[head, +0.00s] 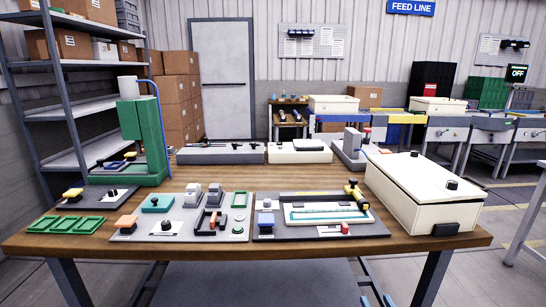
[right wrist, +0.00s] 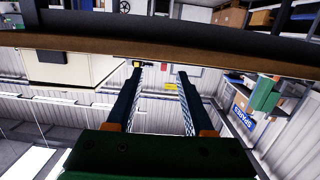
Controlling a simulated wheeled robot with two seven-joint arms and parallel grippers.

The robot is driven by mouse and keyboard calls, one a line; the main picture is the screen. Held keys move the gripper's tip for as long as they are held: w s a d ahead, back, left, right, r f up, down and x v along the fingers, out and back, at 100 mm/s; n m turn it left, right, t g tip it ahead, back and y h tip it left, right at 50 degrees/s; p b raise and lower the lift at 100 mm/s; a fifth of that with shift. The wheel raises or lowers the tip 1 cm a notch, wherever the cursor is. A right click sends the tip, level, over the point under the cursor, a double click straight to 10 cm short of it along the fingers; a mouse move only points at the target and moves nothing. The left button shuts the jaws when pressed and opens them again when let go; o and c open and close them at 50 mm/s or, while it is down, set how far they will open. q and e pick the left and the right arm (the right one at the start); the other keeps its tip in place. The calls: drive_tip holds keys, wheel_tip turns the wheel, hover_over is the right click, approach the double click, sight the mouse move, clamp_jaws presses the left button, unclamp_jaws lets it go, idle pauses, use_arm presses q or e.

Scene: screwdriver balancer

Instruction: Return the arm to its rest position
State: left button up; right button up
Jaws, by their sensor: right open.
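My right gripper (head: 377,300) shows only as two blue fingertips at the bottom edge of the head view, below the table's front edge. In the right wrist view the right gripper (right wrist: 158,72) has its two dark fingers apart, with nothing between them. The rest of the right arm is hidden. My left gripper is in neither view.
The wooden table (head: 140,245) carries a grey panel (head: 180,234), green trays (head: 66,225), a green press (head: 143,135) and a large cream box (head: 425,190) at right. The table edge also crosses the right wrist view (right wrist: 200,55). A shelf rack (head: 85,105) stands left.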

drive_tip(key=s+f+g+p, duration=0.35)
drive_tip(key=s+f, duration=0.25)
drive_tip(key=f, duration=0.5)
drive_tip(key=s+f+g+p, duration=0.2)
drive_tip(key=s+f+g, duration=0.35)
drive_tip(key=f, duration=0.55)
use_arm(q)
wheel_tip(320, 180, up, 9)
drive_tip(key=p, duration=0.3)
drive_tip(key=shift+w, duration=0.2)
use_arm(e)
drive_tip(key=s+a+f+n+g, duration=0.1)
drive_tip(key=s+a+f+g, duration=0.1)
drive_tip(key=s, duration=1.1)
drive_tip(key=s+a+f+n+g, duration=0.1)
drive_tip(key=s+f+g, duration=0.3)
drive_tip(key=s, duration=1)
wheel_tip(320, 180, down, 3)
drive_tip(key=shift+a+f+g, duration=0.1)
drive_tip(key=shift+a+g, duration=0.2)
drive_tip(key=shift+a, duration=0.3)
drive_tip(key=shift+w, duration=0.1)
